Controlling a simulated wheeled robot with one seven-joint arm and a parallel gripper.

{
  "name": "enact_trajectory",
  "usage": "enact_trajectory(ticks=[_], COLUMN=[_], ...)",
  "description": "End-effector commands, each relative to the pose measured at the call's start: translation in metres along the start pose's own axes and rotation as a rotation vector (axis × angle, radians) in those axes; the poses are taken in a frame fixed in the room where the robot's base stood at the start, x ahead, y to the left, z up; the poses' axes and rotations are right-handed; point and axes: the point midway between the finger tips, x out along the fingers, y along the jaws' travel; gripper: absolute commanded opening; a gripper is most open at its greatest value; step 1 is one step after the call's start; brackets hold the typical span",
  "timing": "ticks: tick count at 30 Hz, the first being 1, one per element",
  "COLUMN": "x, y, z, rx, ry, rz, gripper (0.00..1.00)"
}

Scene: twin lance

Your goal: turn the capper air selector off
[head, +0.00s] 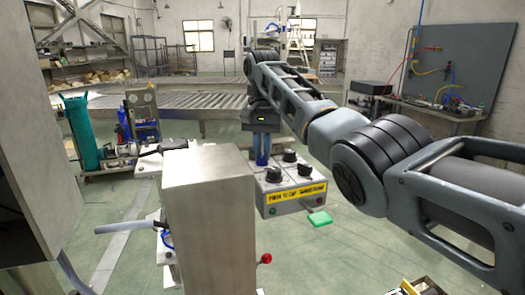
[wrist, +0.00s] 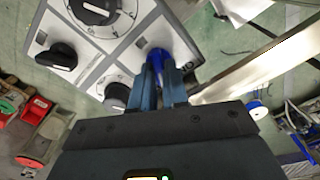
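A pale control box (head: 287,192) with a yellow label stands beyond the steel cabinet. Several black knobs on white dial plates show on its top, such as one knob (head: 303,168) at right. In the wrist view the box top (wrist: 128,52) fills the upper left, with a black knob (wrist: 63,56) there. A blue knob-like part (wrist: 158,56) sits at its corner. My gripper (wrist: 159,75) points down at this part, its two blue-grey fingers close together around it. The fingers also show in the head view (head: 261,155). Whether they press on the part is hidden; I cannot read the selector names.
A steel cabinet (head: 209,215) stands in front of the box and hides part of it. A green pad (head: 319,218) sits at the box's front right. A roller conveyor (head: 210,98) and a bench (head: 440,110) are behind.

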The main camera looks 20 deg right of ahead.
Motion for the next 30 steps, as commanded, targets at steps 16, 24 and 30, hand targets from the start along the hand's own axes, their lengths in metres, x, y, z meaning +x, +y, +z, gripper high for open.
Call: enact_trajectory(ticks=[16,24,30], x=[-0.004,-0.043,-0.070], y=[0.000,0.000,0.000], z=[0.000,0.000,0.000], rx=[-0.002,-0.002,-0.002], ry=[-0.001,0.001,0.000], rz=[0.000,-0.002,0.000], gripper=[0.37,0.37,0.37])
